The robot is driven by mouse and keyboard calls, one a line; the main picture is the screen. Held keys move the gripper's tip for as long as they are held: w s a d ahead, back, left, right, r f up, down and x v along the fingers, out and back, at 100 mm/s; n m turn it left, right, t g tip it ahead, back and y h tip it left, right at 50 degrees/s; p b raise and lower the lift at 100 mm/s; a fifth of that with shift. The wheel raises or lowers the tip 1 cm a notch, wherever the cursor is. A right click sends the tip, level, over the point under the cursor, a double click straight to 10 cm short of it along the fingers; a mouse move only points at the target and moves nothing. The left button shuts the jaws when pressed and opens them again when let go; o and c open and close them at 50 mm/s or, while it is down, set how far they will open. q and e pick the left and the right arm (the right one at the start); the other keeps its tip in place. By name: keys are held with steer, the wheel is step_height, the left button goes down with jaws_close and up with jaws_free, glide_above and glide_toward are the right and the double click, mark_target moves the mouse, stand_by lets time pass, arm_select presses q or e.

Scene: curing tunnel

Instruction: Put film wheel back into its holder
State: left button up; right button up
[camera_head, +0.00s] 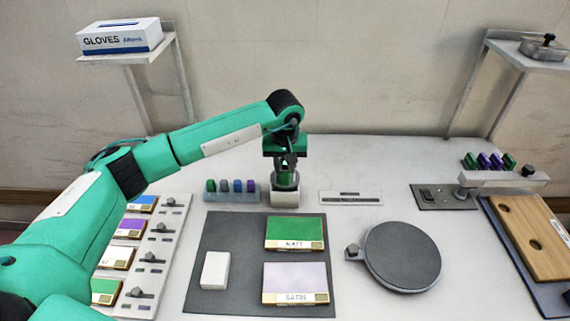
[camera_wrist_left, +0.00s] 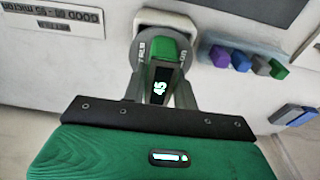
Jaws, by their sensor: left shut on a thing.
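The film wheel (camera_head: 285,181) is a grey round piece with lettering on its rim. The white block holder (camera_head: 285,198) is directly beneath the wheel at the back of the table. Whether the wheel is fully seated in it is hidden. My right gripper is not in view.
A blue-grey rack (camera_head: 231,197) with coloured blocks stands just left of the holder. A white label plate (camera_head: 350,198) lies to its right. A dark mat (camera_head: 240,235) with cards and a white block is in front. A round dark plate (camera_head: 402,257) is front right.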

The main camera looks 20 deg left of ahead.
arm_select(q)
steer(key=shift+f+b, duration=0.3)
steer(key=shift+f, duration=0.2)
steer(key=o, duration=1.5)
steer(key=shift+o, duration=0.2)
steer(key=shift+r+p, duration=1.05)
steer(key=shift+r, duration=2.45)
steer(key=shift+r, duration=0.1)
